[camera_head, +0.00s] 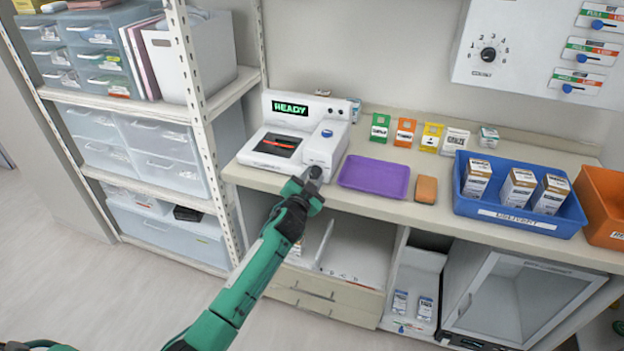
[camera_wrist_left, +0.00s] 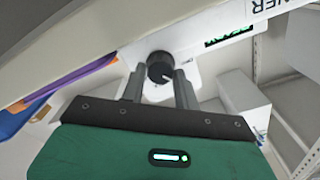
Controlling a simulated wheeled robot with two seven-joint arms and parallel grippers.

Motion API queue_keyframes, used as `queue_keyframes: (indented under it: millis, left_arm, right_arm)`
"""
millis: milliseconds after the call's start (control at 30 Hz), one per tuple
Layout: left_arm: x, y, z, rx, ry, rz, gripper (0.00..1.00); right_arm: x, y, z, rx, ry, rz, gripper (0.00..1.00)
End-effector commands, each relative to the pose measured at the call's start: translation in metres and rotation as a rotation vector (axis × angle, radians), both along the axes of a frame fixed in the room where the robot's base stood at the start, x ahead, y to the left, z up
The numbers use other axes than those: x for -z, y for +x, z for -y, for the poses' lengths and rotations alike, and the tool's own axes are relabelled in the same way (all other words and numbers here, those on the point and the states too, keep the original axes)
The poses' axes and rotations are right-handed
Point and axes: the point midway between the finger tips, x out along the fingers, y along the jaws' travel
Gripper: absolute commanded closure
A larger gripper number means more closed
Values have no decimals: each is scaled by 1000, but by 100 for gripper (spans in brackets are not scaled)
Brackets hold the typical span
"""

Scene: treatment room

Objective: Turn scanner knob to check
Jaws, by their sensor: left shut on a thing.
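The white scanner (camera_head: 322,148) stands on the counter. Its screen (camera_head: 290,108) reads READY in green, and its dark slot has a red line. My left gripper (camera_head: 313,175) is at the scanner's front right corner and hides the knob in the head view. In the left wrist view the black round scanner knob (camera_wrist_left: 160,67), with a pale pointer mark, sits between the fingertips of the left gripper (camera_wrist_left: 159,78), which is shut on it. The knob's position labels cannot be read. My right gripper is not in view.
A purple tray (camera_head: 374,189) and an orange-brown block (camera_head: 426,190) lie right of the scanner. A blue bin (camera_head: 521,215) holds boxes farther right. A shelf rack (camera_head: 200,130) stands close on the left. A wall panel (camera_head: 530,45) has another dial. Small coloured cards stand behind the tray.

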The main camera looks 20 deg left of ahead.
Motion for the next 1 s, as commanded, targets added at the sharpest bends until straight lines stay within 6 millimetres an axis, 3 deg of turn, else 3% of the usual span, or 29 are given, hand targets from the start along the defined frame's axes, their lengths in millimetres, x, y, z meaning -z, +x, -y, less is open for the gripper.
queue_keyframes:
  millis: [600, 1000]
  left_arm:
    - [2, 0, 2, 2, 585, 19, 92]
    - [4, 0, 2, 2, 873, 28, 92]
  right_arm:
    - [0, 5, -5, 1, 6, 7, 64]
    - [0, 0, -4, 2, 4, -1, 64]
